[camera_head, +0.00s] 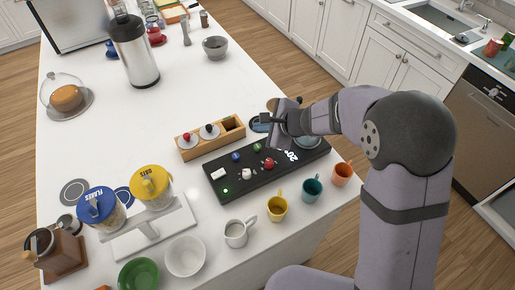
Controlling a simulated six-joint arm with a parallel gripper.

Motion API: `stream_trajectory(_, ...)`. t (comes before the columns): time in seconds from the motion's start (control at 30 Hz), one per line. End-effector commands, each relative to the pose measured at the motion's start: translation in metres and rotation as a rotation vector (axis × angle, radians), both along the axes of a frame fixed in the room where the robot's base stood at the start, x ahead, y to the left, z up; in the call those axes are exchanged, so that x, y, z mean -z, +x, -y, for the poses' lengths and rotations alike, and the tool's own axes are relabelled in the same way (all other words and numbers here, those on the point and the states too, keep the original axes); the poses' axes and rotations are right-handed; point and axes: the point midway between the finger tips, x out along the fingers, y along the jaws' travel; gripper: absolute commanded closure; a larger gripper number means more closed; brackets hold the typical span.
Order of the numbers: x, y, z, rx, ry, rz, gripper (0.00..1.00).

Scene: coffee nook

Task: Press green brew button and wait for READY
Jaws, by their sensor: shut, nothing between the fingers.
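A black panel (241,184) lies on the white counter and carries small coloured round parts: blue (236,157), red (269,163), white (246,174) and green (257,147). A small bright green light (225,190) glows near its left end. White characters reading about "20°" (291,155) show toward its right end. I cannot tell for certain which green part is the brew button, and I see no READY text. My gripper (272,141) is shut and empty over the panel's far edge, right of the green part.
A wooden holder (210,138) stands behind the panel. A white pitcher (236,233) and yellow (277,208), teal (312,188) and orange (342,174) cups stand along the front edge. Two lidded jars (151,187) stand at left. The counter's middle left is clear.

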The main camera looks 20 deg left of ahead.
Motion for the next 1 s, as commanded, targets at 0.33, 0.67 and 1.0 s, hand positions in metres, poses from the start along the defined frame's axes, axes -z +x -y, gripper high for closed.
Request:
stream_trajectory(0.33,0.047,0.0,0.0,0.0,0.0,0.0,1.0)
stream_trajectory(0.67,0.059,0.0,0.0,-0.001,0.0,0.001,1.0)
stream_trajectory(1.0,0.058,0.0,0.0,0.0,0.0,0.0,1.0)
